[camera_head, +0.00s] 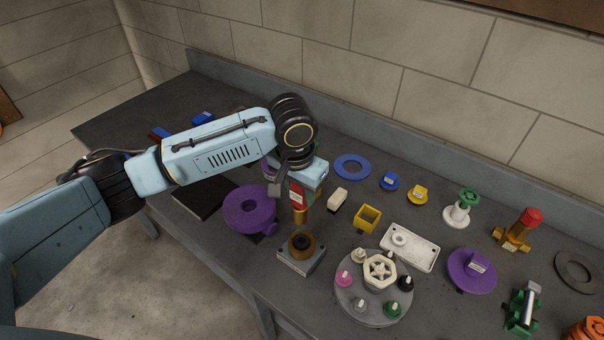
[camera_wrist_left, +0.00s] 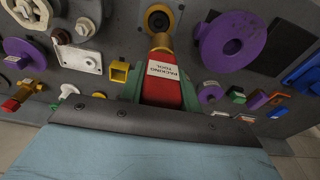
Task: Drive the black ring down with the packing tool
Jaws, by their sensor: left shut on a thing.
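The packing tool (camera_head: 297,197) has a red body with a white label and a brass tip. My left gripper (camera_head: 292,187) is shut on its red body and holds it tip down. In the left wrist view the label on the tool (camera_wrist_left: 163,88) reads "PACKING TOOL". The brass cup (camera_head: 301,247) stands on a grey square block (camera_head: 300,262). The black ring (camera_head: 301,241) appears as a dark round in the cup's mouth; its depth is hard to tell. The brass tip looks above the cup and apart from it. My right gripper is not in view.
A purple flanged part (camera_head: 236,208) lies left of the cup. A round grey plate with several small knobs (camera_head: 370,312) stands at its right. A yellow open box (camera_head: 367,218) and a white tray (camera_head: 425,259) lie further right. The back wall bounds the bench.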

